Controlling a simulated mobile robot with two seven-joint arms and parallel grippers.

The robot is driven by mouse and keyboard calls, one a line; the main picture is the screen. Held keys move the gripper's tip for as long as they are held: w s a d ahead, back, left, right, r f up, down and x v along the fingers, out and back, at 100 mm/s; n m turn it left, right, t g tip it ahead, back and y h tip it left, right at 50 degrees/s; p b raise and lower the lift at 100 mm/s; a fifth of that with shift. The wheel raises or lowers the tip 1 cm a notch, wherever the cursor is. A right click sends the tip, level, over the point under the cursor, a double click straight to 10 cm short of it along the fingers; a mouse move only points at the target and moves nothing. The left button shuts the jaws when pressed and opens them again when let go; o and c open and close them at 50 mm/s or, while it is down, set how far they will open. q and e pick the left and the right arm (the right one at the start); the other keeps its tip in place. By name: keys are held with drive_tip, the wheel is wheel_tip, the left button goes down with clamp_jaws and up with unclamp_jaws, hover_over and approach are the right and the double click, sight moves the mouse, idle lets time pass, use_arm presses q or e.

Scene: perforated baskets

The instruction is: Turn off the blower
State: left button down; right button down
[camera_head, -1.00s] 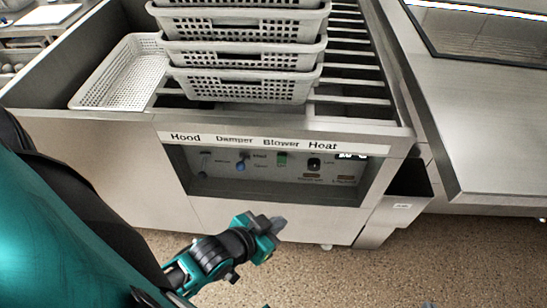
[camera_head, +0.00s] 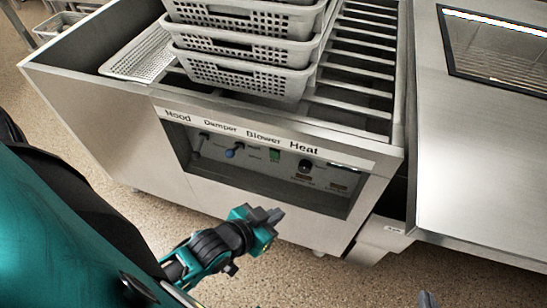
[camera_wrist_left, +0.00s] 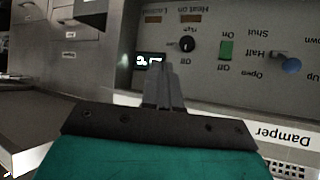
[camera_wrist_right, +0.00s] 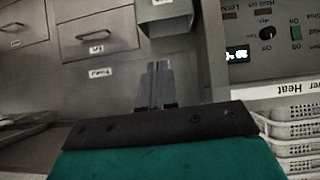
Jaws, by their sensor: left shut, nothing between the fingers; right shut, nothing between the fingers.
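The control panel (camera_head: 262,168) is recessed in the front of a metal cabinet, under the labels Hood, Damper, Blower and Heat. The green blower switch (camera_head: 275,154) sits below the Blower label. In the left wrist view the panel is upside down, and the green switch (camera_wrist_left: 226,50) lies between the words On and Off; its position is too small to tell. My left gripper (camera_head: 272,218) is shut and empty, in front of and below the panel, apart from the switch. My right gripper (camera_head: 428,299) is shut and empty at the bottom edge, right of the panel.
Stacked perforated baskets (camera_head: 245,75) stand on the cabinet's rails, with another basket (camera_head: 140,55) to their left. A blue knob (camera_head: 236,149) and a black heat knob (camera_head: 304,165) flank the switch. A steel counter (camera_head: 470,170) stands at the right.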

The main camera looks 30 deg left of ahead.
use_arm(q)
drive_tip(key=shift+d, duration=0.1)
use_arm(e)
drive_tip(key=shift+w+d, duration=0.1)
drive_tip(key=shift+w, duration=0.05)
